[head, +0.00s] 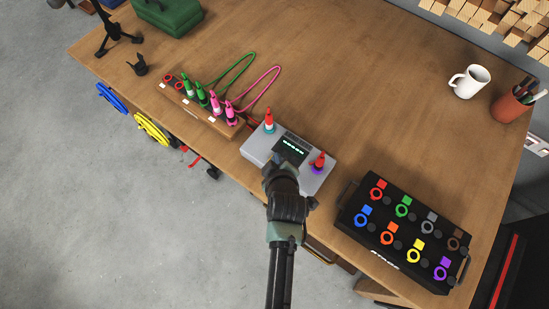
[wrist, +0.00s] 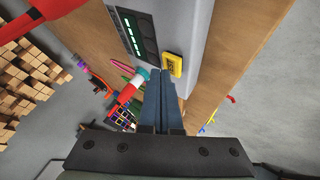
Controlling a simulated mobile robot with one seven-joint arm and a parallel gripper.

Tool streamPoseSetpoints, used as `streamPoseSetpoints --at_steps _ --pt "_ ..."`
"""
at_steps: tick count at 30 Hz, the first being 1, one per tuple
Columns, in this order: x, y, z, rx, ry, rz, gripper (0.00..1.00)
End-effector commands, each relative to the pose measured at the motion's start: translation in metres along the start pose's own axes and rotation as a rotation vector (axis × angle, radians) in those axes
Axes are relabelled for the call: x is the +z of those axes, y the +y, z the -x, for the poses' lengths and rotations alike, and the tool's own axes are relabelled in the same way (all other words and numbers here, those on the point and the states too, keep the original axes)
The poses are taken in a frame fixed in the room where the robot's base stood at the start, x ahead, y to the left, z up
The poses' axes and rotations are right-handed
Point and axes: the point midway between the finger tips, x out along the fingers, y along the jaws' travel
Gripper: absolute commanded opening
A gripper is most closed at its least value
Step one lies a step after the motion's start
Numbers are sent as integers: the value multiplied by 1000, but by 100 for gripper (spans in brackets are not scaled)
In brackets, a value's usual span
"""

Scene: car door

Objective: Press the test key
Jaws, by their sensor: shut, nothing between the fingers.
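The grey tester box (head: 258,146) stands on the wooden bench and has a dark panel with a lit green display (head: 291,147). In the wrist view, the yellow test key (wrist: 173,64) sits on the grey face of the box (wrist: 182,22), beside the display (wrist: 132,36). My gripper (head: 272,166) is over the near side of the box, and its arm hides the key in the head view. In the wrist view, my gripper (wrist: 160,73) is shut and empty, its tips just beside and below the key. I cannot tell whether they touch it.
A red plug with a white band (head: 269,121) and a red-purple plug (head: 318,161) stand on the box. A wooden rack (head: 190,108) with green and pink leads is left. A black case (head: 404,232) with coloured sockets is right. A white mug (head: 469,82) stands behind.

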Motion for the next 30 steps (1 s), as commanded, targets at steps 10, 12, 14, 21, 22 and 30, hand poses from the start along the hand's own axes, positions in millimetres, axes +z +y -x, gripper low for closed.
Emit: streamPoseSetpoints --at_steps 10,12,14,21,22,30 --pt "0 0 0 0 0 0 0" --pt "0 0 0 0 0 0 0" --pt "1 -1 -2 0 0 0 0" --pt "5 -5 -7 -1 0 0 0" --pt "5 -5 -7 -1 0 0 0" --pt "5 -5 -6 -1 -1 0 0"
